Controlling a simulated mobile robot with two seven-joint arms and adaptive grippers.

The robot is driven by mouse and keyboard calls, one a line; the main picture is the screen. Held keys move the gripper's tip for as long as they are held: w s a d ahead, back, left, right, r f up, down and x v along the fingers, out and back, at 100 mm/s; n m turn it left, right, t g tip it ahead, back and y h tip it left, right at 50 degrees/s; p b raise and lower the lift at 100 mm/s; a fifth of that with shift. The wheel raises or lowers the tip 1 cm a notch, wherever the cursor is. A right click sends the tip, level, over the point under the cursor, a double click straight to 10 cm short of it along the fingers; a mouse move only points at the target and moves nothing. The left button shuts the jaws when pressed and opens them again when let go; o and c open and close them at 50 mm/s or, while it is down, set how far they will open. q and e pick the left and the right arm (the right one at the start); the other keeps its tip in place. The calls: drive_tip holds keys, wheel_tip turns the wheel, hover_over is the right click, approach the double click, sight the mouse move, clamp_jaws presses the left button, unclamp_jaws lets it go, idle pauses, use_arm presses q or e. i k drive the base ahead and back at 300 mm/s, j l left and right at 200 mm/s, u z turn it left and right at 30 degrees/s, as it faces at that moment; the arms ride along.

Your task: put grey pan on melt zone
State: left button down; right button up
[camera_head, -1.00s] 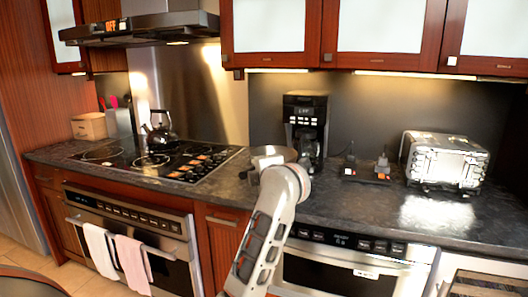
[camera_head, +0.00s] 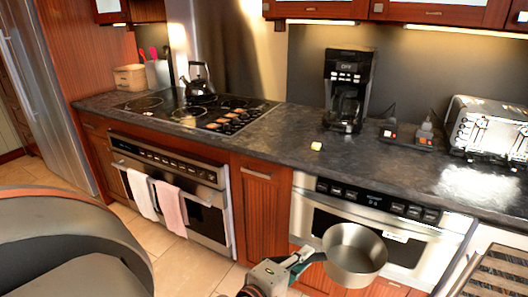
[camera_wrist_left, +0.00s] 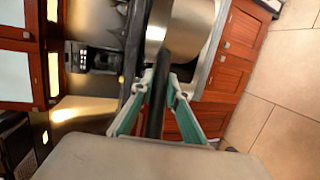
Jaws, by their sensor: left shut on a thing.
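The grey pan (camera_head: 352,262) is in the air in front of the counter, before the built-in microwave drawer. My left gripper (camera_head: 298,262) is shut on its handle. In the left wrist view, the teal fingers (camera_wrist_left: 156,92) close around the dark handle, and the grey pan (camera_wrist_left: 187,28) is beyond them. The black cooktop (camera_head: 190,113) is set in the counter at the left, with several round burners. I cannot tell which burner is the melt zone. My right gripper is not in view.
A kettle (camera_head: 199,82) stands at the back of the cooktop. A coffee maker (camera_head: 347,88) and a toaster (camera_head: 487,125) stand on the counter. Towels (camera_head: 168,198) hang on the oven handle. The counter beside the cooktop is mostly clear.

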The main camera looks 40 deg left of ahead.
sight(223, 107)
drive_tip(key=j, duration=0.8)
drive_tip(key=k+j, duration=0.15)
drive_tip(key=j, duration=1.45)
drive_tip(key=k+j, duration=0.1)
drive_tip(key=j, duration=0.7)
drive_tip(key=k+j+z, duration=0.1)
drive_tip(key=j, duration=0.7)
